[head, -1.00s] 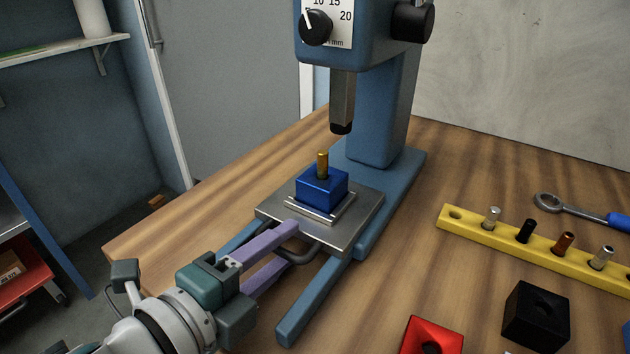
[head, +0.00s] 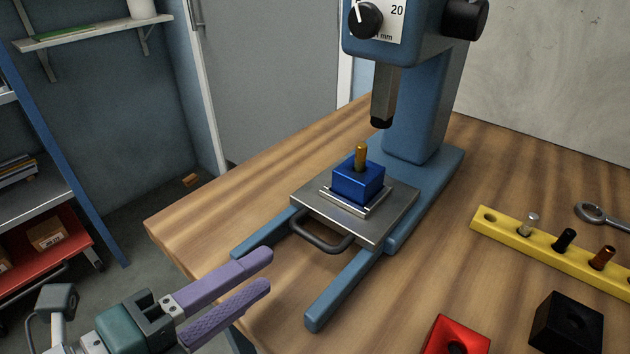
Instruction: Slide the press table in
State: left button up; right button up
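The press table (head: 402,207) is a grey steel plate with a dark bar handle (head: 322,240) on its front edge. It sits on the blue press base (head: 337,292), whose two rails stick out in front of it. A blue block (head: 357,184) with an upright brass pin (head: 361,155) sits on the plate. The press ram (head: 383,97) hangs above and behind the pin, with a gap between them. My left gripper (head: 269,271) is open and empty, in front of the handle and apart from it. My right gripper is not in view.
A yellow rack (head: 545,249) with several pins lies on the wooden bench at the right. A red block (head: 458,338), a black block (head: 567,324) and a wrench (head: 598,213) lie near it. The bench left of the press is clear.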

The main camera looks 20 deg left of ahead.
aim_at(320, 215)
pick_arm(q)
jog(key=shift+n+y, duration=0.4)
jog(key=shift+y, duration=0.4)
jog(key=r+p, duration=0.1)
jog(key=w+a+r+p, duration=0.1)
jog(key=p, duration=0.1)
jog(key=a+r+p, duration=0.1)
jog(key=r, duration=0.1)
jog(key=shift+w+a+r, duration=0.1)
jog(key=shift+w, duration=0.3)
jog(key=c, duration=0.5)
jog(key=r+g+p, duration=0.1)
jog(key=p, duration=0.2)
jog(key=shift+w+r+g, duration=0.1)
jog(key=shift+r+g, duration=0.1)
jog(key=shift+g, duration=0.2)
grip_shut()
jog(key=shift+m+g+h, duration=0.3)
jog(key=shift+m+g, duration=0.1)
jog(key=shift+g, duration=0.3)
jog(key=x, duration=0.3)
jog(key=d+b+x, duration=0.1)
jog(key=x, duration=0.6)
jog(key=shift+s+d+f+b, duration=0.1)
jog(key=shift+s+d+b, duration=0.05)
jog(key=shift+s+b, duration=0.2)
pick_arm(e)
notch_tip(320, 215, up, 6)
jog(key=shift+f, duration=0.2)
